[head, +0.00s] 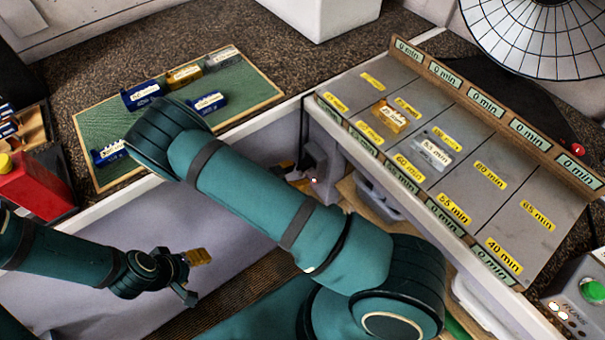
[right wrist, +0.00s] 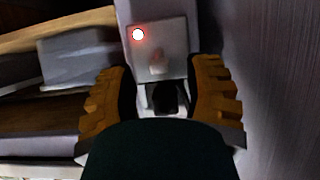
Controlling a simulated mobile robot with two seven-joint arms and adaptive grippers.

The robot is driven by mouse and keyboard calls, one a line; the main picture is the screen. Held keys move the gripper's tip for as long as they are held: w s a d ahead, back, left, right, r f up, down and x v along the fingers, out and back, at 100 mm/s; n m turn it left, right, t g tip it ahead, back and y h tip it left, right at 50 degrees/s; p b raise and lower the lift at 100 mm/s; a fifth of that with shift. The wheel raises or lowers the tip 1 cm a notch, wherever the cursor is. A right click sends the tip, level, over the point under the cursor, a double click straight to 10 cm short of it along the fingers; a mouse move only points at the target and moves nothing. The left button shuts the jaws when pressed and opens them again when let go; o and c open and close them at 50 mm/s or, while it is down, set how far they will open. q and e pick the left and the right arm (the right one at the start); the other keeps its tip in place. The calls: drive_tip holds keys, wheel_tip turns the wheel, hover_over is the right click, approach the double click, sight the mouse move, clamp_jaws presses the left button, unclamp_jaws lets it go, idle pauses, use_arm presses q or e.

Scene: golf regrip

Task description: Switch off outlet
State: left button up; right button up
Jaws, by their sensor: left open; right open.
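The outlet (head: 325,158) is a grey box low behind the counter's front edge, and a red light glows at its lower part. In the right wrist view the outlet's grey plate (right wrist: 157,58) has the lit red light (right wrist: 138,34) at its upper left and a small pale switch-like mark (right wrist: 157,66) below it. My right gripper (right wrist: 165,92) is open, its orange-padded fingers either side of the plate's lower end; contact cannot be told. In the head view my right arm hides most of that gripper. My left gripper (head: 194,274) is open and empty, far left of the outlet.
A green mat (head: 240,90) holds several blue, orange and grey labelled blocks. A sloped grey board (head: 505,215) with minute labels holds an orange and a clear block. A red container (head: 35,188) stands left, a green-button box (head: 580,300) right. A grey bin (right wrist: 80,62) is beside the outlet.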

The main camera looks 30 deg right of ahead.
sight(306, 173)
drive_tip(key=shift+x, duration=1.25)
drive_tip(key=shift+c, duration=0.4)
clamp_jaws()
